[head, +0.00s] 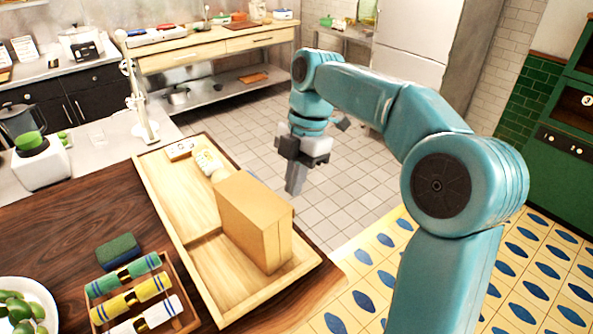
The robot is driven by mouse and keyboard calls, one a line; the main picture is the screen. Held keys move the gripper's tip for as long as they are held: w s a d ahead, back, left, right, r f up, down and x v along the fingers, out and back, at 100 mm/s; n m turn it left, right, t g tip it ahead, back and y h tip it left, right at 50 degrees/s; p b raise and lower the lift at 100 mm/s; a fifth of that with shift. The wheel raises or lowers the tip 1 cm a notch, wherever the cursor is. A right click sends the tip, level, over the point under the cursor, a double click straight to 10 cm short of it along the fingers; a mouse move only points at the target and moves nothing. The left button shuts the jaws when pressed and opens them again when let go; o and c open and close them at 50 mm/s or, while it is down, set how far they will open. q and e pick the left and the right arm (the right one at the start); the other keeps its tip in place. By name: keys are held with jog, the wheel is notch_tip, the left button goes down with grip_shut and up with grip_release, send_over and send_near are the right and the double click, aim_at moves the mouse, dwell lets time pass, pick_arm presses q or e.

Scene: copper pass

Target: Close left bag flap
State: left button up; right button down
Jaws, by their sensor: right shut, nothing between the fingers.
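A tan paper bag (252,222), shaped like a box, stands upright in a shallow wooden tray (194,268). Its top looks covered by a flat tan panel; I cannot tell a separate left flap from the rest. My right gripper (295,184) hangs pointing down beyond the bag's far right side, over the floor. It is shut and empty, apart from the bag as far as I can see. My left gripper is not in view.
The tray also holds small pale packets (206,161) at its far end. A rack of rolled cloths (140,297), a dark green sponge (118,251) and a bowl of green fruit (22,305) stand left of the tray. Tiled floor lies beyond the counter.

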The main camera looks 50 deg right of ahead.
jog(key=p+v, duration=0.2)
jog(key=v, duration=0.9)
jog(key=shift+r+p, duration=0.3)
jog(key=shift+p, duration=0.05)
jog(key=shift+d, duration=0.1)
